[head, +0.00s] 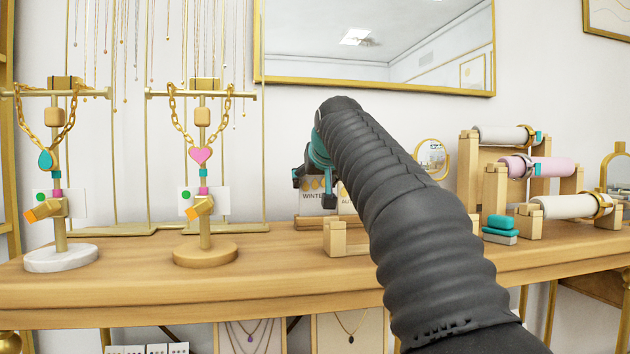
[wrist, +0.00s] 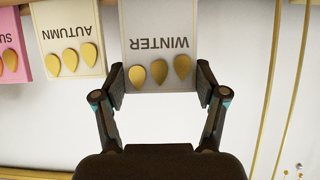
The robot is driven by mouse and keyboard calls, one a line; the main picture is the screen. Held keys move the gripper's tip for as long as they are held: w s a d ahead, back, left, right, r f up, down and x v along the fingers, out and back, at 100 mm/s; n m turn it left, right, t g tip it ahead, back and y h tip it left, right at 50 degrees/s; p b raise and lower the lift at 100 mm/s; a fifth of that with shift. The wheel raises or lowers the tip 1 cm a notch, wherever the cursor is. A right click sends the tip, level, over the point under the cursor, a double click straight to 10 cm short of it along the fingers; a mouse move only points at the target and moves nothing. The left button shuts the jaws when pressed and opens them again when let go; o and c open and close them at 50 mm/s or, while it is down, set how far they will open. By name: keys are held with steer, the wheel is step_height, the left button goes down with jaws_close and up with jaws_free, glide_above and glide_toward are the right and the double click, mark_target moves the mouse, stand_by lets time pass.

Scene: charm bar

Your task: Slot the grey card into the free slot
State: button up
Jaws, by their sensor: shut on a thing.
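The grey card (wrist: 155,25), printed WINTER with gold drops, is between the two fingers of my gripper (wrist: 160,84) in the wrist view, where its lettering is upside down. The fingers press its side edges. In the head view the card (head: 312,206) shows just left of my arm, by the gripper (head: 313,190). A cream AUTUMN card (wrist: 68,28) and a pink card (wrist: 12,50) stand beside it in the wrist view. The AUTUMN card (head: 346,203) is mostly hidden by my arm in the head view. I cannot make out the free slot or whether the grey card touches it.
Two necklace stands, on a marble base (head: 61,258) and a wooden base (head: 205,254), stand left on the wooden counter (head: 300,287). A low wooden block stand (head: 336,240) sits below my gripper. Bracelet rolls (head: 540,167) and teal boxes (head: 500,225) are at right. A mirror (head: 430,50) hangs behind.

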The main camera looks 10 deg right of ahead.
steer(key=shift+f+b, duration=0.5)
steer(key=shift+f, duration=0.25)
steer(key=o, duration=0.9)
steer(key=v, duration=1.2)
steer(key=shift+a, duration=0.1)
